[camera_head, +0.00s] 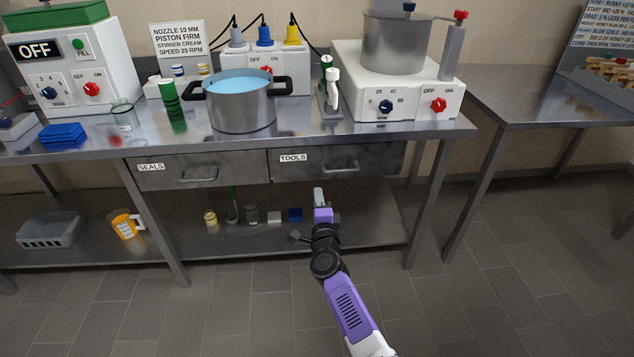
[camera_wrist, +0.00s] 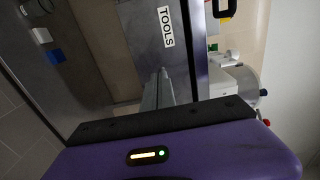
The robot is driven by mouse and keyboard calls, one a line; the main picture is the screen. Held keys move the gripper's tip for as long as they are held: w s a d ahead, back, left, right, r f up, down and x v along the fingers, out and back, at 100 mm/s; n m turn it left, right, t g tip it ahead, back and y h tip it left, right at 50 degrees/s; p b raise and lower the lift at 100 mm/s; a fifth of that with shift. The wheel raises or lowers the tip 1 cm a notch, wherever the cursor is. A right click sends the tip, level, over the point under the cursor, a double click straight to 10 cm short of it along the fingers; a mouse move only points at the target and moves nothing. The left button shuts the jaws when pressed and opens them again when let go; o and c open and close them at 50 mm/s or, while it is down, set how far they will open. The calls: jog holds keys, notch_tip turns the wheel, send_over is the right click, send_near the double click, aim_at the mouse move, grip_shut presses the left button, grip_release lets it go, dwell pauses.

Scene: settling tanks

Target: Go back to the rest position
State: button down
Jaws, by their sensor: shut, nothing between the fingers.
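My arm reaches forward from the bottom right of the head view. My gripper (camera_head: 318,194) is in front of the workbench, below the drawer marked TOOLS (camera_head: 340,161). Its fingers are together, with nothing seen between them. In the wrist view my gripper (camera_wrist: 158,92) points toward the drawer front (camera_wrist: 168,50), which appears turned on its side. The TOOLS drawer looks shut, and I cannot tell from the pictures how far my fingertips are from it.
The bench top (camera_head: 310,135) holds a pot (camera_head: 240,103), a mixer (camera_head: 400,75) and a filling machine (camera_head: 75,65). A side table (camera_head: 540,105) stands right. The floor (camera_head: 500,250) is clear there.

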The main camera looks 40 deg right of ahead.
jog(key=shift+s+a, duration=0.3)
jog(key=shift+s, duration=0.2)
